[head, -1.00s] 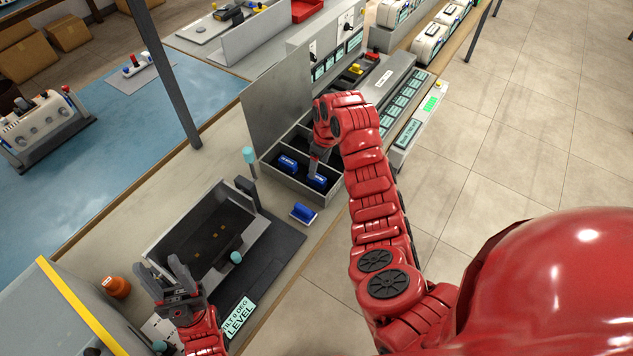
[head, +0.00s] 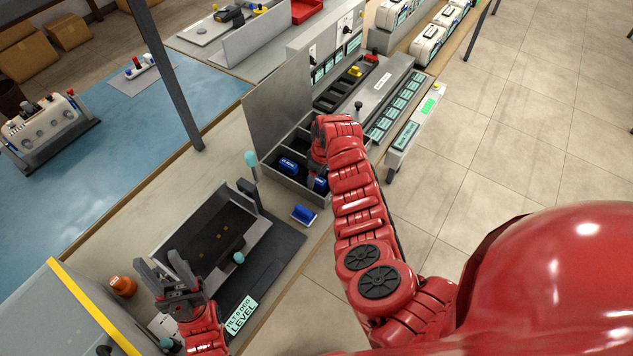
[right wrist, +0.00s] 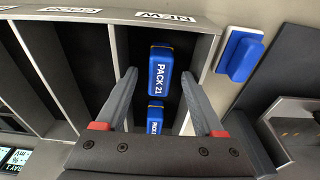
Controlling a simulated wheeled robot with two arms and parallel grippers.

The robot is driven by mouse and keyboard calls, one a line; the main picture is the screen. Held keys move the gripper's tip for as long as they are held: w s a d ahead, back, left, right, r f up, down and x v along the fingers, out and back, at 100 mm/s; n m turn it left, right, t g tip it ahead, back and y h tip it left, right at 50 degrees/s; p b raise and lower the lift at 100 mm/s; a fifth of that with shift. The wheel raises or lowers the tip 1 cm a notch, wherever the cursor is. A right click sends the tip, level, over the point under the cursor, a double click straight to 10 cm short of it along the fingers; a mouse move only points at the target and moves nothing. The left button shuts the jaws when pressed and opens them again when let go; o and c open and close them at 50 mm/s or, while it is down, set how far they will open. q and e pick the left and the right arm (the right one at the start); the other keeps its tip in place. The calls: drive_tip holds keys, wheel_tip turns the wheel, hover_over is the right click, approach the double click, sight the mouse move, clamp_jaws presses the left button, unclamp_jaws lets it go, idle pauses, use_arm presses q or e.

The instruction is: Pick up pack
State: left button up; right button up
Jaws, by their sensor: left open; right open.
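A grey bin (head: 311,195) with compartments holds two blue packs. One is PACK 21 (right wrist: 160,72), under the NEW label; in the head view it is partly hidden by my right gripper (head: 319,174). The other pack (head: 287,164) lies behind it in the same compartment, partly seen in the right wrist view (right wrist: 154,117). My right gripper (right wrist: 160,75) is open over the compartment, its fingers on either side of PACK 21 in the picture; contact cannot be told. My left gripper (head: 166,272) is open and empty beside a dark tray fixture.
A blue block (head: 304,213) on a small white plate sits outside the bin's near corner. The tray fixture (head: 262,250) has a LEVEL sign (head: 240,315). An upright grey panel (head: 275,100) stands behind the bin. An orange object (head: 122,286) is at the left.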

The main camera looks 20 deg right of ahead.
clamp_jaws()
idle(0.5)
